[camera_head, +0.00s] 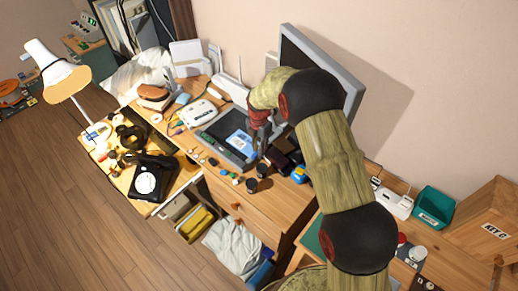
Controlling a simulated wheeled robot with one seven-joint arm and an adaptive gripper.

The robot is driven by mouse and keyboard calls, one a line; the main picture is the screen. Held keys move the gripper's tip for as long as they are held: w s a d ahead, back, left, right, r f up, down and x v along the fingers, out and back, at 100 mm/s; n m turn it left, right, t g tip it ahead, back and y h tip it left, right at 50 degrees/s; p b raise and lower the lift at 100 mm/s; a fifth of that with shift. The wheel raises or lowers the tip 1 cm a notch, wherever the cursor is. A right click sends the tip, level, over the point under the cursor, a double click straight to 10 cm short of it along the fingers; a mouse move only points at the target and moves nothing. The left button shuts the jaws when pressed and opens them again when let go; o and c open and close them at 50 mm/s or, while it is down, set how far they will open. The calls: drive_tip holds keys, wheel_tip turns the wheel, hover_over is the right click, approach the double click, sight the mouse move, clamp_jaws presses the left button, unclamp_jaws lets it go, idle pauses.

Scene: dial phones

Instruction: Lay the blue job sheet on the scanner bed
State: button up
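A flat grey device with a dark top, which looks like the scanner bed (216,130), lies on the wooden desk. A small blue and white sheet (239,143), which looks like the blue job sheet, shows over the right part of that dark top. I cannot tell whether it lies flat on it or is just above it. My gripper (262,143) points down at the right edge of the sheet, close to it. The fingers are small and dark here, so their opening and any hold on the sheet are unclear. My arm hides the desk behind it.
A monitor (318,62) stands behind my gripper. A white router (230,88) and white box (197,112) are behind and left of the scanner. Dark round pots (251,185) and small items crowd the front edge. A black dial phone (148,182) is at left.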

drive_tip(key=shift+o, duration=1.2)
wheel_tip(320, 180, up, 12)
